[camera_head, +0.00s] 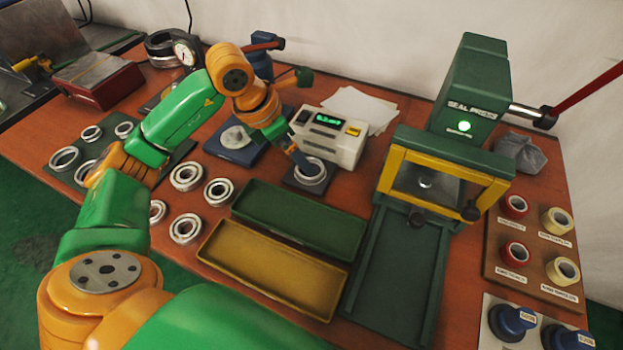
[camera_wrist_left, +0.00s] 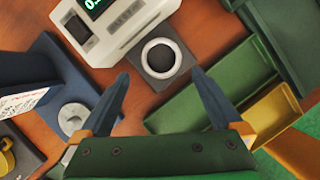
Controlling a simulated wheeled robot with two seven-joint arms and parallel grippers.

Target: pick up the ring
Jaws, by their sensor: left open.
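A steel ring (camera_head: 309,171) lies flat on a small dark square plate in front of the white display box. In the left wrist view the ring (camera_wrist_left: 161,57) sits beyond the fingertips, centred between them. My left gripper (camera_head: 302,163) is at the ring in the head view, its fingers pointing down. In the left wrist view my left gripper (camera_wrist_left: 160,75) has its two dark fingers spread wide, with nothing between them touching. The height gap between fingertips and ring is hard to tell. My right gripper does not show in either view.
The white display box (camera_head: 330,137) stands just behind the ring. A green tray (camera_head: 262,186) and a yellow tray (camera_head: 232,236) lie in front. The green seal press (camera_head: 466,95) stands right. Several loose bearings, including one bearing (camera_head: 187,176), lie left.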

